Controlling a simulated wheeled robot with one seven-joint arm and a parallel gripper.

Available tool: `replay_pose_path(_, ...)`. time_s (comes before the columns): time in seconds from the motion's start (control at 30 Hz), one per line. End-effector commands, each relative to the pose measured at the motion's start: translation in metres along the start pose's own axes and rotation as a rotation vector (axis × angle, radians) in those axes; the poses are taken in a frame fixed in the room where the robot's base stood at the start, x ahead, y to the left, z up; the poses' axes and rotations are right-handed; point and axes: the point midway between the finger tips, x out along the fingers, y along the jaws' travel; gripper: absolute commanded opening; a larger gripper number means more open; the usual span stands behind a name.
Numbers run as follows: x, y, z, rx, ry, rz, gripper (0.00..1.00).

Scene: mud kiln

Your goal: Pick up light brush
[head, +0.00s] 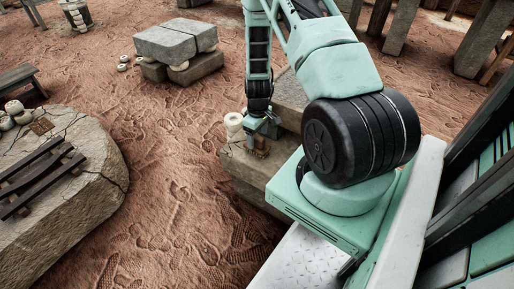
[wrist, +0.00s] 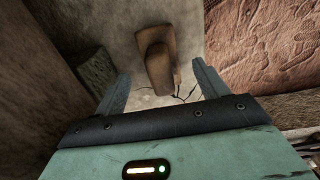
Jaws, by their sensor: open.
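A brown object that looks like the light brush (wrist: 156,48) stands or lies on a pale stone surface in the wrist view, its rounded end toward me. My gripper (wrist: 160,72) is open, with one finger on each side of the brush's near end and visible gaps to both. In the head view my gripper (head: 263,128) points down over a stone block (head: 240,163). A small brown patch, likely the brush (head: 261,147), shows just below the fingers. I cannot tell how high the fingertips are above the stone.
A white pot (head: 233,122) stands close left of my gripper on the block. A larger stone block (head: 290,95) rises behind it. A cracked stone slab (head: 85,190) with a dark slatted rack (head: 38,178) is at left. Open reddish sand lies between.

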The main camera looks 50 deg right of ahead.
Motion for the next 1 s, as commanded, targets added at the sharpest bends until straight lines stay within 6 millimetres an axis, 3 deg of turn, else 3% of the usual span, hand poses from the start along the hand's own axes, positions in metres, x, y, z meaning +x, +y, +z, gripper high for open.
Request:
replay_pose_path(0.2,0.037,-0.001,-0.002,0.0,-0.001,-0.001,0.73)
replay_pose_path(0.47,0.04,-0.001,-0.003,0.0,0.0,0.0,0.73)
replay_pose_path(0.67,0.04,-0.001,-0.003,0.0,0.0,0.0,0.23)
replay_pose_path(1.0,0.034,-0.001,-0.003,0.0,0.001,0.001,0.21)
